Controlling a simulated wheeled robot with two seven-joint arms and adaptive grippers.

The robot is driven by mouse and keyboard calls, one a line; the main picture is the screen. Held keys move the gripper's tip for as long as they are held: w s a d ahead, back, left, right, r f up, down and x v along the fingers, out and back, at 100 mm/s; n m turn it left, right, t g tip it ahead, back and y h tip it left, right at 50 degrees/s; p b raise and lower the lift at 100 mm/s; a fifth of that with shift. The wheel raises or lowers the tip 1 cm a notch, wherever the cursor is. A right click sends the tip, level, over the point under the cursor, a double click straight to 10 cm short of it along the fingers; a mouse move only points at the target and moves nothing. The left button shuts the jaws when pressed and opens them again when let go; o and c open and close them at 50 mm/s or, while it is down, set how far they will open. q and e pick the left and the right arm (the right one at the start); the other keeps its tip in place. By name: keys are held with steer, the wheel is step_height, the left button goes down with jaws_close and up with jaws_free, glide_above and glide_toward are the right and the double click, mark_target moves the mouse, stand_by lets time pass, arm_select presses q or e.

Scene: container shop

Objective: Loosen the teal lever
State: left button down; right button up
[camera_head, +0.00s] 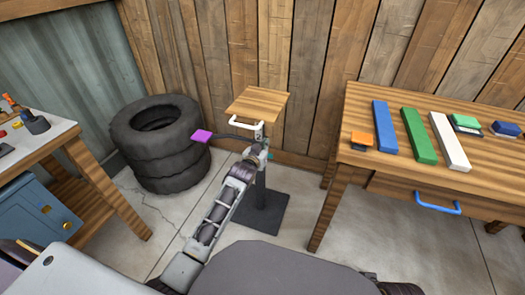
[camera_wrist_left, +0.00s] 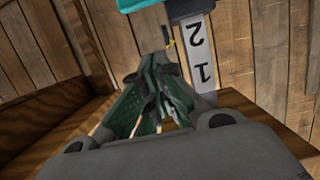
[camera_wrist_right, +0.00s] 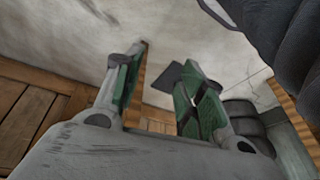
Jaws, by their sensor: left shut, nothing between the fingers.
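A stand with a square wooden top (camera_head: 257,103) and a white handle (camera_head: 261,120) rises from a dark base plate (camera_head: 252,214). The teal lever (camera_head: 269,155) shows only as a small patch on its post, partly hidden by my left gripper (camera_head: 257,150). In the left wrist view, a teal part (camera_wrist_left: 138,4) is at the top edge, mostly cut off, just beyond the fingertips. My left gripper is shut and empty beside the post; contact with the lever cannot be told. My right gripper (camera_wrist_right: 165,62) is open and empty, away from the stand.
A purple plate (camera_head: 201,137) on a dark bar sticks out left of the stand. Stacked tyres (camera_head: 160,150) stand behind left. A wooden table (camera_head: 365,92) with coloured blocks is on the right, a workbench (camera_head: 65,133) on the left. Plank walls close the back.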

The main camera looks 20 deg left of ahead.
arm_select(q)
steer(key=shift+w+f+b, duration=0.4)
steer(key=shift+f, duration=0.35)
steer(key=shift+w+f+b, duration=0.35)
steer(key=shift+f+b, duration=0.1)
steer(key=shift+f, duration=0.35)
steer(key=shift+w+f+b, duration=0.4)
steer(key=shift+f, duration=0.35)
arm_select(e)
step_height(320, 180, down, 6)
steer(key=a+y, duration=0.1)
steer(key=a, duration=0.1)
steer(key=shift+w+t, duration=0.4)
steer(key=shift+d+r, duration=0.15)
steer(key=shift+d, duration=0.05)
